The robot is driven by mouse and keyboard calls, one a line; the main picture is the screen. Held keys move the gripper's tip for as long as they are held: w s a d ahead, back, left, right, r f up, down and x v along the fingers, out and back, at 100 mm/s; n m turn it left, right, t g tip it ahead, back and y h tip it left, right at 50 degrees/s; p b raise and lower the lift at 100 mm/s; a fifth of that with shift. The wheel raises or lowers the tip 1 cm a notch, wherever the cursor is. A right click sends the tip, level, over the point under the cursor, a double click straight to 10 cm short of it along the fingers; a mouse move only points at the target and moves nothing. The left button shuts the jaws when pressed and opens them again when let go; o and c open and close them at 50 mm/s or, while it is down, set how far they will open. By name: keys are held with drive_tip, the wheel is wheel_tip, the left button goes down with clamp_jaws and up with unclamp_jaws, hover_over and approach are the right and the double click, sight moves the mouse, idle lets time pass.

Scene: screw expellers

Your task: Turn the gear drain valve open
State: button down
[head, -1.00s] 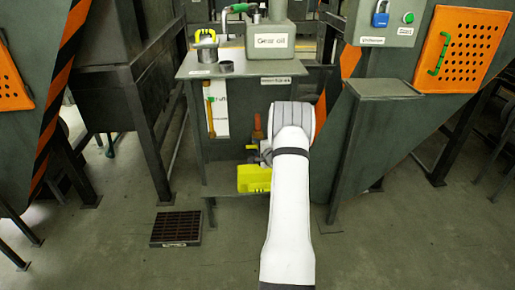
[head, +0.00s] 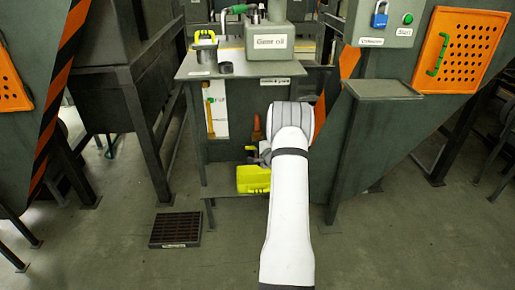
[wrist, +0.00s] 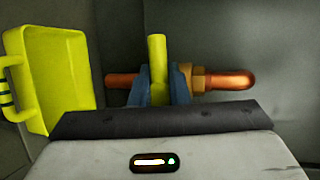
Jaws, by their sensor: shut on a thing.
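The drain valve has a yellow lever handle (wrist: 158,50), which stands upright in the wrist view. It crosses a copper pipe (wrist: 236,80) with a brass nut (wrist: 197,78) to its right. My gripper (wrist: 158,85) has its two blue-grey fingers on either side of the handle's lower part and is shut on it. In the head view my arm covers most of the valve and the gripper, low at the front of the gear oil stand (head: 225,160).
A yellow container (wrist: 55,75) is close left of the gripper; the head view shows it on the low shelf (head: 222,190). A floor grate (head: 176,229) lies to the left. Stand legs flank the arm. The floor in front is clear.

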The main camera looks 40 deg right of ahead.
drive_tip(key=shift+f+n+g+h, duration=0.25)
drive_tip(key=shift+n+g+h, duration=0.15)
drive_tip(key=shift+n+g, duration=0.5)
drive_tip(key=shift+s+f+n+g+h+b, duration=0.15)
drive_tip(key=shift+n+g+h+b, duration=0.1)
drive_tip(key=shift+n+b, duration=0.25)
drive_tip(key=shift+w+f+n+g+h+b, duration=0.15)
drive_tip(key=shift+n+h+b, duration=0.15)
drive_tip(key=shift+n, duration=0.3)
drive_tip(key=n+g+h+b, duration=0.1)
drive_tip(key=n+b, duration=0.1)
drive_tip(key=n+g+h+b, duration=0.1)
drive_tip(key=b, duration=0.1)
drive_tip(key=n+h+b, duration=0.2)
drive_tip(key=b, duration=0.1)
drive_tip(key=shift+s+d+f+n+g, duration=0.1)
drive_tip(key=shift+s+d+n+g, duration=0.2)
drive_tip(key=shift+s+g, duration=0.1)
drive_tip(key=shift+d+f+n+h+p, duration=0.15)
drive_tip(key=shift+n+h+p, duration=0.6)
drive_tip(key=shift+p, duration=0.45)
drive_tip(key=shift+s, duration=0.1)
